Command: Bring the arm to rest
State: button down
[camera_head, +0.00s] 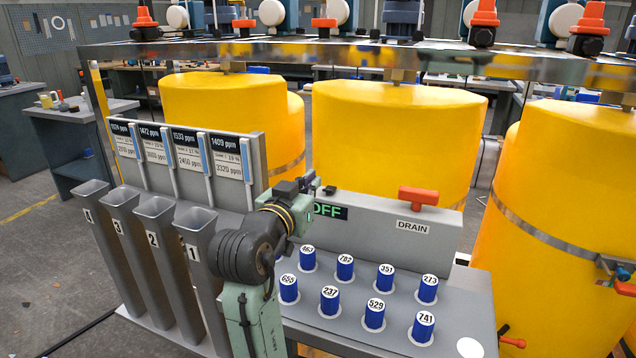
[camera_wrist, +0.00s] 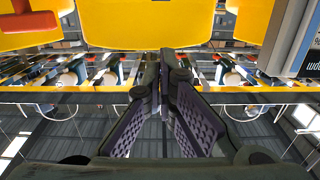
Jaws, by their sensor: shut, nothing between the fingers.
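My gripper (camera_wrist: 165,62) is shut and empty in the wrist view, its two dark padded fingers meeting at the tips. In the head view my arm reaches up in front of the skid, and its dark end (camera_head: 310,185) is beside the OFF display (camera_head: 327,211). The fingers are too small there to make out clearly. No held object shows in either view.
Several blue numbered cylinders (camera_head: 329,299) stand on the grey deck right of my arm. Grey numbered chutes (camera_head: 160,230) stand left, close to it. Yellow tanks (camera_head: 390,135) and a red DRAIN handle (camera_head: 418,196) are behind. A metal rail (camera_head: 380,57) crosses above.

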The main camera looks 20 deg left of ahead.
jog(key=shift+s, duration=0.3)
jog(key=shift+r, duration=0.1)
